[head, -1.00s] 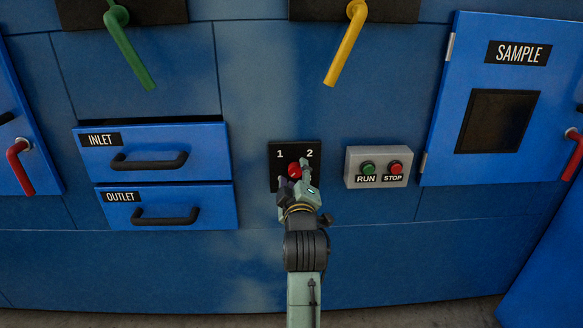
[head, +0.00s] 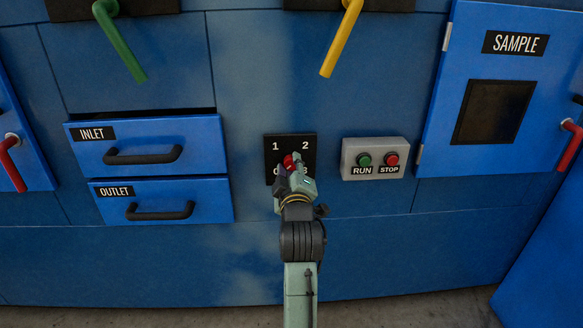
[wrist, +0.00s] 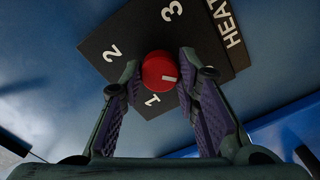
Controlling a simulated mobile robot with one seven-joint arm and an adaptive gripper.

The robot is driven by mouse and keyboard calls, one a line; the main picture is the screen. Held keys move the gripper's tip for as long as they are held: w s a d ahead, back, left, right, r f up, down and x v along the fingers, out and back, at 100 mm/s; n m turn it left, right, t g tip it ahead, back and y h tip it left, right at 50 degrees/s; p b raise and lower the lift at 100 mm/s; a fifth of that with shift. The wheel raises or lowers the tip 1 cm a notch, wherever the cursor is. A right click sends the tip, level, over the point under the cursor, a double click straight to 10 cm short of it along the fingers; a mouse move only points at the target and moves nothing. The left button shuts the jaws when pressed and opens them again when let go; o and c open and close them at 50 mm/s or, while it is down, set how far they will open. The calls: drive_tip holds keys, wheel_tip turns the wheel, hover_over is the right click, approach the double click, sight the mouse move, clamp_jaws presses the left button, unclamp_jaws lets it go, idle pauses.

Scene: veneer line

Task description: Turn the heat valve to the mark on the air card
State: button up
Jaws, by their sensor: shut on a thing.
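The heat valve is a red round knob (head: 291,159) on a black plate (head: 290,138) on the blue machine front. In the wrist view the knob (wrist: 158,66) carries a white pointer line, directed right on its face, toward the right finger. The plate (wrist: 128,30) there shows 1, 2, 3 and the word HEAT. My gripper (head: 292,170) is shut on the knob, one purple-padded finger on each side. It covers the plate's lower part in the head view. No air card shows in either view.
The RUN/STOP box (head: 374,158) juts out just right of the plate. The INLET drawer (head: 200,145) and OUTLET drawer (head: 215,200) are at left. Green (head: 122,45) and yellow (head: 340,40) handles hang above. The SAMPLE door (head: 450,90) is at right.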

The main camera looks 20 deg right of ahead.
drive_tip(key=shift+c, duration=0.9)
drive_tip(key=m+p, duration=0.1)
drive_tip(key=m, duration=0.2)
drive_tip(key=shift+r+p, duration=0.15)
drive_tip(key=shift+p, duration=0.2)
drive_tip(key=m+p, duration=0.3)
drive_tip(key=m, duration=0.3)
drive_tip(key=m+p, duration=0.2)
drive_tip(key=m, duration=0.2)
drive_tip(key=shift+r+m, duration=0.1)
drive_tip(key=shift+m, duration=0.3)
drive_tip(key=shift+m+p, duration=0.75)
drive_tip(key=shift+m, duration=1.15)
